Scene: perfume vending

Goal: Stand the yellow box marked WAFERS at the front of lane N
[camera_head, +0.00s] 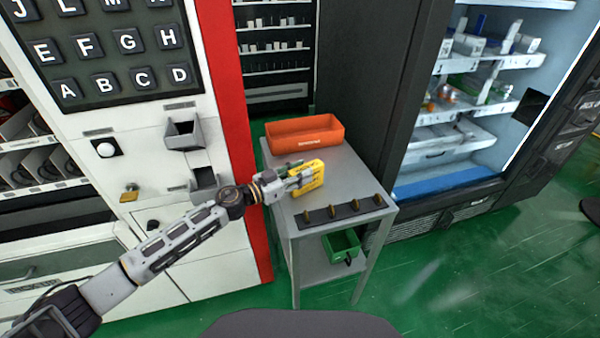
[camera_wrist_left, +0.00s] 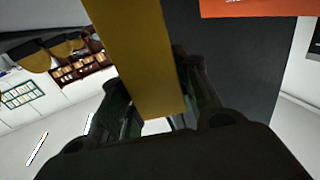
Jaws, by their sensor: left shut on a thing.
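The yellow box (camera_head: 307,177) is in my left gripper (camera_head: 298,178), over the grey side table in the head view. Its label is too small to read here. In the left wrist view the yellow box (camera_wrist_left: 140,60) stands up between the two dark fingers of my left gripper (camera_wrist_left: 158,110), which is shut on it. I cannot tell whether the box touches the table. Lane N is not readable in either view; the machine's keypad (camera_head: 105,50) shows letters such as A to H. My right gripper is not in view.
An orange bin (camera_head: 304,135) stands at the table's back. A dark strip with several small knobs (camera_head: 342,211) lies along the table's (camera_head: 350,178) front. A green bin (camera_head: 342,245) is on the lower shelf. An open lit cabinet (camera_head: 470,110) stands at the right.

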